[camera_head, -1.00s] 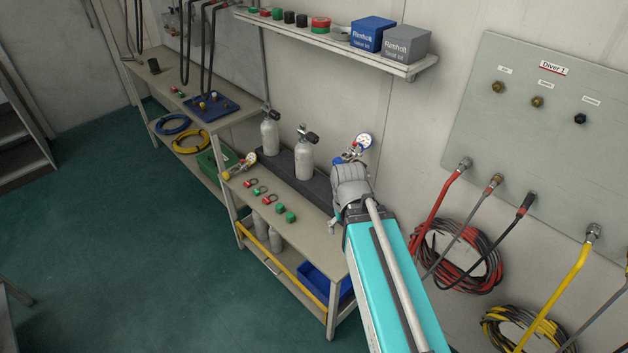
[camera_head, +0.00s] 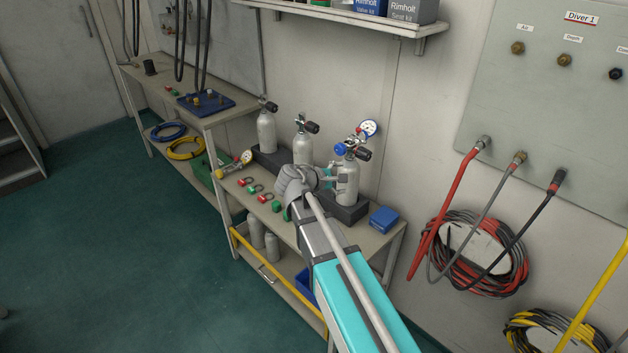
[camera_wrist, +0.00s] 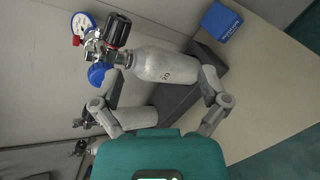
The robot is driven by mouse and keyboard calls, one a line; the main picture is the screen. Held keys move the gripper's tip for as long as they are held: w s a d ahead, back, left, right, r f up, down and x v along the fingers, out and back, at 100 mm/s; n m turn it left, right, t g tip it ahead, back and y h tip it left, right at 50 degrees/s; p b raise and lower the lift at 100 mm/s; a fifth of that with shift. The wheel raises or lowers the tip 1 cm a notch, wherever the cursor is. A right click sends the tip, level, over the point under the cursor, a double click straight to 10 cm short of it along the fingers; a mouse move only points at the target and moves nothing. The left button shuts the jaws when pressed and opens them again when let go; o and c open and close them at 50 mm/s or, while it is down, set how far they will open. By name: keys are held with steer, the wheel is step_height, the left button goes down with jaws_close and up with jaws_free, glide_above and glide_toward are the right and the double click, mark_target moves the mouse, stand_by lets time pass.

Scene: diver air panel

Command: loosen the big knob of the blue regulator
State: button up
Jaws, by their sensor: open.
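The blue regulator sits on the valve of the rightmost grey cylinder (camera_head: 348,184). Its big blue knob (camera_head: 340,149) faces left and its white gauge (camera_head: 369,128) stands above. In the wrist view the blue knob (camera_wrist: 98,73) is left of the cylinder's neck, near my left finger. The black valve knob (camera_wrist: 117,30) is above it and the gauge (camera_wrist: 82,22) is at upper left. My gripper (camera_wrist: 160,82) is open, its fingers spread on either side of the cylinder body (camera_wrist: 165,66). I cannot tell whether they touch it. In the head view my gripper (camera_head: 328,178) is in front of the cylinder.
Two more cylinders (camera_head: 303,150) (camera_head: 266,132) stand left in the dark rack. A yellow-knobbed regulator (camera_head: 238,164) lies on the bench among small red and green parts. A blue box (camera_head: 384,220) is at right. A shelf (camera_head: 345,17) hangs above; hoses hang on the right wall.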

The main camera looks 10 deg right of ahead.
mark_target(338, 151)
steer(key=w+a+r+n+t+h+b, duration=0.1)
steer(key=w+a+n+t+h+b, duration=0.1)
steer(key=w+a+n+t+b, duration=0.2)
steer(key=shift+w+a+n+t, duration=0.3)
steer(key=shift+w+a+n, duration=0.7)
steer(key=shift+a, duration=0.15)
steer(key=shift+w+d, duration=0.15)
steer(key=shift+d, duration=0.05)
steer(key=shift+x, duration=5.25)
steer(key=shift+w+r, duration=0.1)
steer(key=shift+r, duration=0.1)
steer(key=shift+c, duration=0.2)
